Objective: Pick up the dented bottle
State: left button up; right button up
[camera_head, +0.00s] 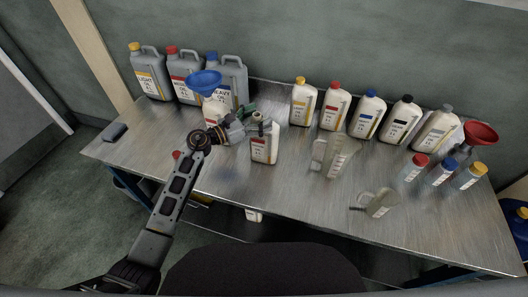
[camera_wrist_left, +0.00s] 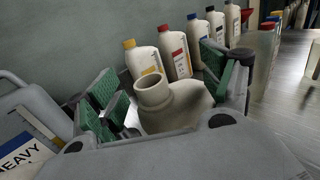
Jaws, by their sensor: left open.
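A cream bottle (camera_head: 264,150) with a red and dark label and no cap stands upright near the middle of the table in the head view. Its round open neck (camera_wrist_left: 153,92) and sloping shoulder show in the left wrist view; I cannot make out a dent for sure. My left gripper (camera_head: 257,119) is at the top of this bottle. In the left wrist view the green-padded fingers of the gripper (camera_wrist_left: 163,85) are apart, one on each side of the neck. I cannot tell whether they touch it. My right gripper is not in view.
A bottle with a blue funnel (camera_head: 204,82) stands close left of my gripper, before several grey jugs (camera_head: 148,75). Capped cream bottles (camera_head: 335,106) line the back. Clear measuring jugs (camera_head: 335,158), small bottles (camera_head: 442,173) and a red funnel (camera_head: 480,133) are right. The table's front (camera_head: 300,195) is clear.

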pick_arm(q)
jog(key=shift+s+f, duration=0.1)
jog(key=shift+s, duration=0.05)
jog(key=c, duration=1.4)
jog(key=shift+a, duration=0.1)
grip_shut()
jog(key=shift+s+f, duration=0.1)
jog(key=shift+f, duration=0.1)
jog(key=shift+r, duration=0.35)
jog(key=shift+w+r, duration=0.15)
jog(key=shift+r, duration=0.6)
jog(key=shift+w+r, duration=0.1)
jog(key=shift+r, duration=0.6)
notch_tip(320, 180, up, 25)
jog(key=shift+r, duration=0.1)
dwell(0.6)
